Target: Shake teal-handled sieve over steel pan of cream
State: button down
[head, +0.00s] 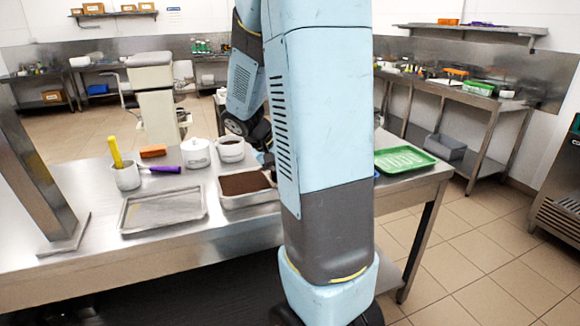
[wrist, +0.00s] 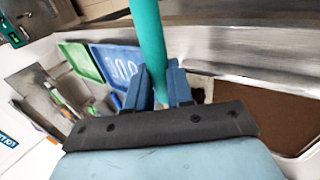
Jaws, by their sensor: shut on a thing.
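In the wrist view my gripper (wrist: 159,84) is shut on the teal handle (wrist: 149,40) of the sieve. The handle runs up out of the frame, so the sieve's mesh is out of sight. In the head view my own arm hides the gripper and sieve. A steel pan (head: 264,200) on the table has a brown surface; no pale cream shows in it. A brown-filled pan (wrist: 312,148) also shows at the right of the wrist view. Left of it in the head view, a shallow steel tray (head: 163,211) looks grey and flat inside.
A cup (head: 127,179) with a yellow-handled tool, a purple handle (head: 165,169), an orange block (head: 153,151), a white canister (head: 197,155) and a cup with dark contents (head: 231,152) stand behind the pans. A green tray (head: 405,159) lies right of my arm.

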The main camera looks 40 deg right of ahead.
jog(key=w, duration=0.1)
jog(key=w+d, duration=0.1)
jog(key=w, duration=0.1)
jog(key=shift+w, duration=0.15)
jog(key=shift+s+a, duration=0.25)
jog(key=shift+s, duration=0.65)
jog(key=shift+s+a, duration=0.25)
jog(key=shift+s, duration=0.6)
jog(key=shift+r, duration=0.1)
jog(key=shift+r, duration=2.4)
jog(key=shift+w, duration=0.1)
